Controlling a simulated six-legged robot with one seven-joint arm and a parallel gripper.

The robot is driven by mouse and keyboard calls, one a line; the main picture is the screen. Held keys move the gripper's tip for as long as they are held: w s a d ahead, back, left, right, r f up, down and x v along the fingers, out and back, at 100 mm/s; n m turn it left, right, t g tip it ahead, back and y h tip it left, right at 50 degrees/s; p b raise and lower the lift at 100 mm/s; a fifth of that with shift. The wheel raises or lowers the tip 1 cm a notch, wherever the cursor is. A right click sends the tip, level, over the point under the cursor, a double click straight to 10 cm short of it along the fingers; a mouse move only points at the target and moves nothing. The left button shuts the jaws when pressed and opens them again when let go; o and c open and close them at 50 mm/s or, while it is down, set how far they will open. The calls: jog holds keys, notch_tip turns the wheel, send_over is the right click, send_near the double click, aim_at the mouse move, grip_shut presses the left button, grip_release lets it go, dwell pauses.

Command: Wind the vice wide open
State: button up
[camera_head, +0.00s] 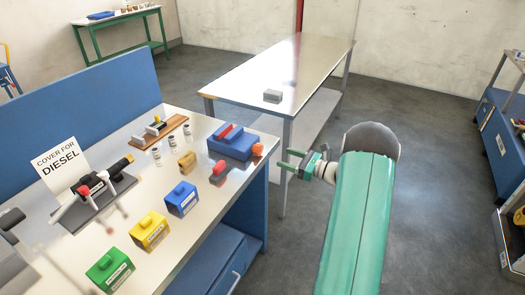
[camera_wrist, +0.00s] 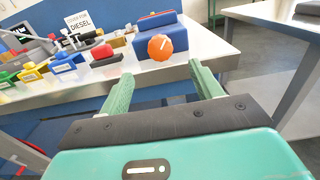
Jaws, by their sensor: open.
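The vice is a blue block (camera_head: 232,143) near the right end of the workbench, with a red strip on top. Its round orange knob (camera_head: 257,149) faces the bench edge. In the wrist view the blue vice body (camera_wrist: 148,32) is ahead, and the orange knob (camera_wrist: 160,47) shows a pale line on its face. My gripper (camera_head: 286,160) is open and empty, just off the right edge of the bench. In the wrist view my gripper (camera_wrist: 161,72) points at the knob, which appears between and beyond the fingertips. They look apart from it.
The workbench (camera_head: 155,193) holds green, yellow and blue boxes (camera_head: 181,198), a red-topped piece (camera_head: 219,170), several small jars and a "COVER FOR DIESEL" sign (camera_head: 60,163). A metal table (camera_head: 310,70) stands behind with a grey block on it. Open floor surrounds my arm.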

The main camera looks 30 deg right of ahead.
aim_at(261, 150)
jog(key=x, duration=1)
jog(key=shift+w+a, duration=0.2)
jog(key=shift+w, duration=0.1)
jog(key=c, duration=1)
